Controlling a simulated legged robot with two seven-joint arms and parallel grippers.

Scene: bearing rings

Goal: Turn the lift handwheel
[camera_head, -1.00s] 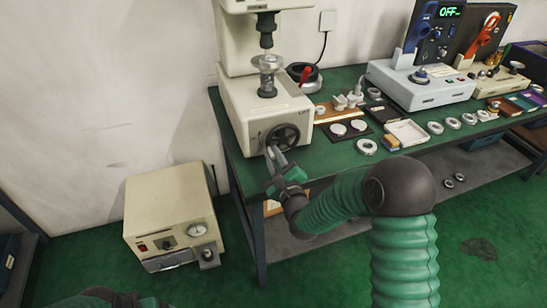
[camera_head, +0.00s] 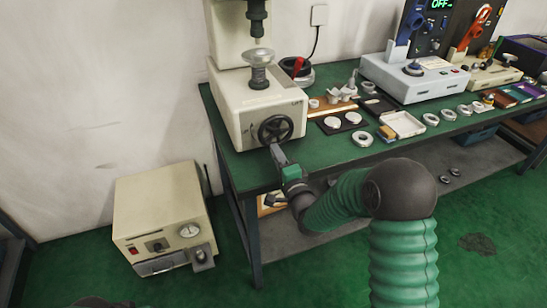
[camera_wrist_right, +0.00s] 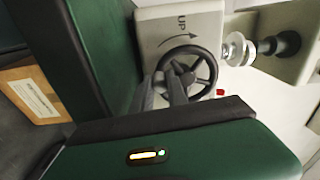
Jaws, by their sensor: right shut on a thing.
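The black spoked handwheel (camera_head: 275,129) is on the front of a cream bench-top machine (camera_head: 233,106) at the table's left end. In the right wrist view the handwheel (camera_wrist_right: 187,75) has an "UP" label and a curved arrow beside it. My right gripper (camera_head: 276,149) reaches it from below and is shut on its lower rim. In the wrist view the two fingers (camera_wrist_right: 163,90) meet the near rim and cover part of it. A round silver stage (camera_head: 258,57) sits on top of the machine, under a dark spindle. Only a dark bit of my left arm shows at the bottom left.
The green table (camera_head: 345,160) carries rings, a white tray (camera_head: 405,124) and a grey instrument (camera_head: 415,84) to the right. A beige box (camera_head: 160,215) stands on the floor at the left. A cardboard box (camera_wrist_right: 30,95) shows in the wrist view.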

